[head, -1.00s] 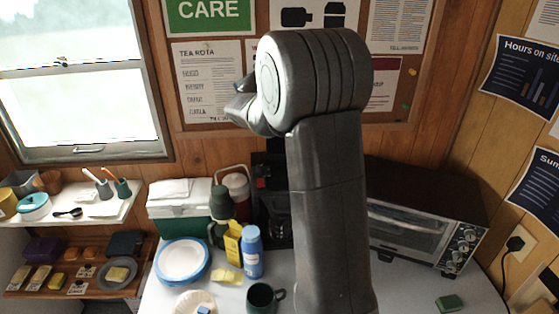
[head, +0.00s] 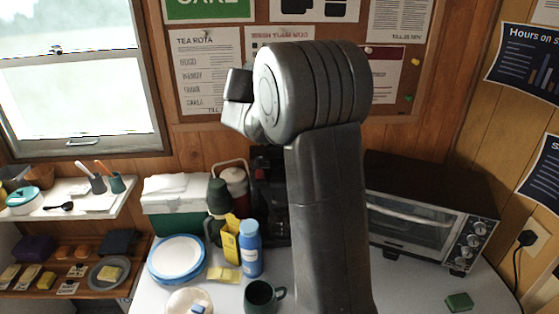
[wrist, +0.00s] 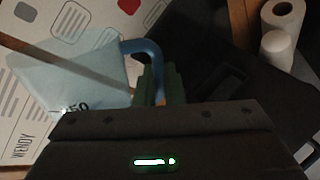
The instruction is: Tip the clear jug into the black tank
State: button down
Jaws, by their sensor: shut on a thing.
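The clear jug (wrist: 75,75) shows at the left of the wrist view, bluish and see-through, with dark marks near its lower edge. It looks tilted in the picture. My gripper (wrist: 160,84), with green fingers, is shut on its blue handle (wrist: 148,52). A large black shape (wrist: 212,60) lies right of the jug in the wrist view; I cannot tell whether it is the black tank. In the head view a black machine (head: 268,165) stands at the back of the bench, partly behind my arm. My gripper and the jug are hidden there.
A blue bottle (head: 250,250), yellow box (head: 231,238), green flask (head: 218,200), plates (head: 178,260) and dark mug (head: 262,297) stand left of my arm. A toaster oven (head: 425,215) stands right. White rolls (wrist: 280,30) show in the wrist view. The front right bench is mostly clear.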

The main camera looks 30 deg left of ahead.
jog(key=shift+w+f+n+t+b, duration=0.1)
jog(key=shift+f+n+t+b, duration=0.25)
jog(key=shift+b, duration=0.45)
jog(key=f+b, duration=0.5)
jog(key=f+n+t+h+b, duration=0.1)
jog(key=f+b, duration=0.4)
jog(key=b, duration=0.1)
jog(key=f+t+b, duration=0.1)
jog(key=f+b, duration=0.4)
jog(key=b, duration=0.1)
jog(key=shift+s+a+f+n+h, duration=0.15)
jog(key=shift+s+a+n+h, duration=0.2)
jog(key=shift+s+h, duration=0.05)
jog(key=shift+s+a+r+n+t+b, duration=0.15)
jog(key=shift+r+n+t+b, duration=0.1)
jog(key=shift+r+t, duration=0.25)
jog(key=shift+s+a+r+n+t+b, duration=0.1)
jog(key=shift+r+n+t, duration=0.15)
jog(key=shift+r, duration=0.35)
jog(key=shift+a+b, duration=0.1)
jog(key=shift+b, duration=0.3)
jog(key=shift+s+a+r+n+t+b, duration=0.1)
jog(key=shift+s+r+n+t+b, duration=0.05)
jog(key=shift+n+t+b, duration=0.15)
jog(key=shift+s+a+r+n+t+b, duration=0.1)
jog(key=shift+r+n+t+b, duration=0.05)
jog(key=shift+n+t, duration=0.25)
